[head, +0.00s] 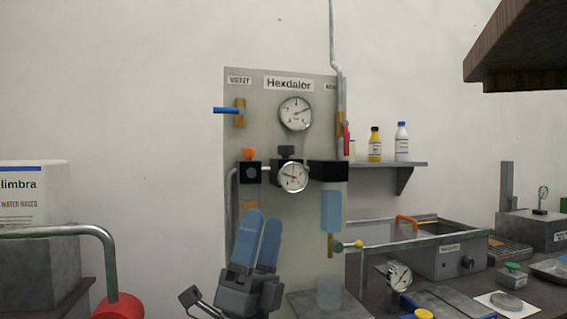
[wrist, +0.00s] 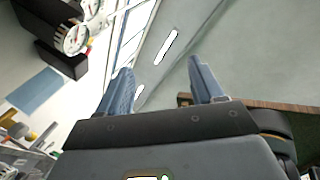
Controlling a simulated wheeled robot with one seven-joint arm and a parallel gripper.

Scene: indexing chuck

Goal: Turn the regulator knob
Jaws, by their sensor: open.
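A grey panel (head: 275,215) labelled Hexdalor carries the fittings. An orange knob (head: 248,153) sits on a black block (head: 250,173) at its left. A dark knob-like part (head: 286,152) sits just above the lower gauge (head: 293,177). I cannot tell for sure which is the regulator knob. My gripper (head: 263,217) is below these fittings, in front of the panel, with blue fingers pointing up. It is open and empty. In the wrist view the fingers (wrist: 160,68) stand apart with nothing between them; a gauge (wrist: 76,39) shows at the upper left.
An upper gauge (head: 295,114), a blue-handled valve (head: 228,110) and a red lever (head: 347,138) are on the panel. A translucent blue bowl (head: 331,211) hangs right of my gripper. A shelf (head: 390,164) with bottles and a cluttered bench stand right. Wall left of the panel is clear.

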